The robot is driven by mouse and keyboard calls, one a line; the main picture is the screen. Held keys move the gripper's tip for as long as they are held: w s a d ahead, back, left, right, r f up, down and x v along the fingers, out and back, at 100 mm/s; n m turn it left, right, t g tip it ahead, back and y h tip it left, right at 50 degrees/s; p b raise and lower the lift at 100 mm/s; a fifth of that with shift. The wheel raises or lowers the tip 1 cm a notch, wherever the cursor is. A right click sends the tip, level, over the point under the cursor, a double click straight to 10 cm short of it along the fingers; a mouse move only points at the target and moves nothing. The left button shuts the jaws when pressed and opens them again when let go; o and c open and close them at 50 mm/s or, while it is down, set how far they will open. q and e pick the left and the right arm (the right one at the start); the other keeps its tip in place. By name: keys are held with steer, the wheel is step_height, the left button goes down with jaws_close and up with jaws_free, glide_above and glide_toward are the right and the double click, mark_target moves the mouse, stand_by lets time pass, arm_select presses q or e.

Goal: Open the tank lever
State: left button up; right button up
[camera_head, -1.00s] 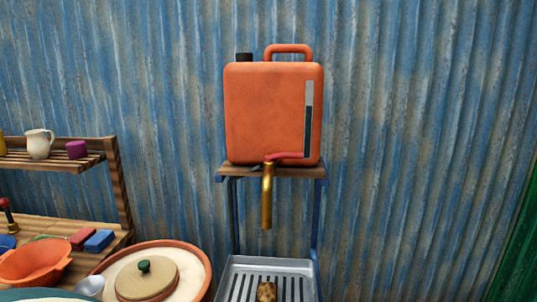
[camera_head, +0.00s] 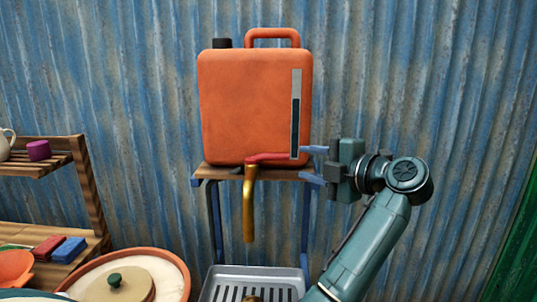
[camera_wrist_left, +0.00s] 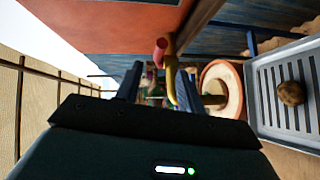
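The orange tank (camera_head: 250,105) stands on a small wooden shelf (camera_head: 225,173) against the wall. Its red lever (camera_head: 272,157) sits on top of the brass tap (camera_head: 249,205) and points right, along the tank's lower edge. My left gripper (camera_head: 302,164) is open, just right of the lever's end, with its fingers pointing left, one above the other. In the left wrist view the lever's red end (camera_wrist_left: 160,50) shows ahead between the two open fingers (camera_wrist_left: 160,70), and nothing is held. Whether a finger touches the lever cannot be told. My right gripper is not in view.
A grey slatted drip tray (camera_head: 240,271) lies below the tap, with a brown lump (camera_wrist_left: 291,93) on it. A round orange-rimmed tub with a lid (camera_head: 125,290) and a wooden rack (camera_head: 88,190) stand at left. The blue corrugated wall is close behind.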

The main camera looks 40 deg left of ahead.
mark_target(281, 157)
arm_select(q)
steer(key=p+x, duration=0.2)
steer(key=x, duration=0.9)
steer(key=shift+a, duration=0.4)
jaws_close()
steer(key=shift+w, duration=0.1)
